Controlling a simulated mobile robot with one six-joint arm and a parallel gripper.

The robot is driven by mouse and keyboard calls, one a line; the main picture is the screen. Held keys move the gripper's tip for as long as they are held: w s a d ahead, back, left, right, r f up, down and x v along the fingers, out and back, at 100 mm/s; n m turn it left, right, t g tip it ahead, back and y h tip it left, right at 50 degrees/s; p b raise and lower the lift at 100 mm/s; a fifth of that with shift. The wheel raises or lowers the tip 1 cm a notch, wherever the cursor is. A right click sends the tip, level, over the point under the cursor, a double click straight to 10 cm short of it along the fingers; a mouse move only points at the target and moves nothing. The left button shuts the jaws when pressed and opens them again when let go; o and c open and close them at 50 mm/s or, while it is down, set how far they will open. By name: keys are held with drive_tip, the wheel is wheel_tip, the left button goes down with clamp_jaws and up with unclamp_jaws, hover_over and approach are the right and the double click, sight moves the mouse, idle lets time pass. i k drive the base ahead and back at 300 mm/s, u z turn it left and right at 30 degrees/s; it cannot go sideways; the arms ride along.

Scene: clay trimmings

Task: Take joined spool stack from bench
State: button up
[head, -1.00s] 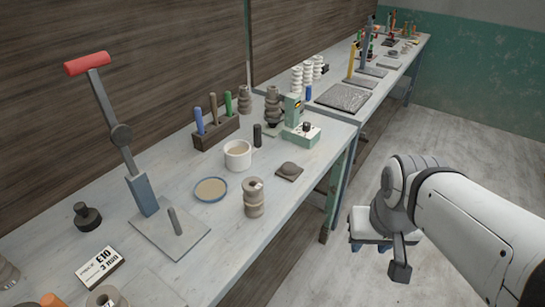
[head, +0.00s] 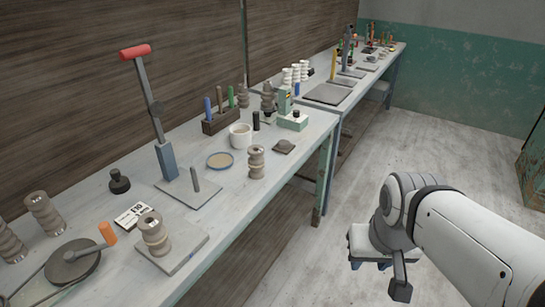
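Several grey-brown ribbed spool stacks stand upright on the bench (head: 105,245); I cannot tell which is the joined one. One stack (head: 256,162) is near the bench's front edge, right of a shallow dish. Another stack (head: 153,235) stands on a square plate nearer me. Two more, including this one (head: 44,213), are at the far left, and others (head: 268,97) stand at the back by the tool block. My gripper (head: 372,264) hangs over the floor, right of the bench and apart from every stack. Its fingers are small and partly hidden, so their opening is unclear.
A tall red-handled lever press (head: 160,110) rises from the bench. A white mug (head: 240,135), a blue-rimmed dish (head: 220,160), a label card (head: 132,215) and a crank wheel (head: 73,262) lie around. A second bench continues behind. The floor (head: 450,140) right is clear.

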sight(254, 173)
drive_tip(key=z, duration=0.1)
drive_tip(key=k, duration=0.35)
drive_tip(key=u, duration=0.6)
drive_tip(key=i, duration=1)
drive_tip(key=u, duration=0.4)
drive_tip(key=k, duration=1.2)
drive_tip(key=z, duration=0.55)
drive_tip(key=i, duration=1)
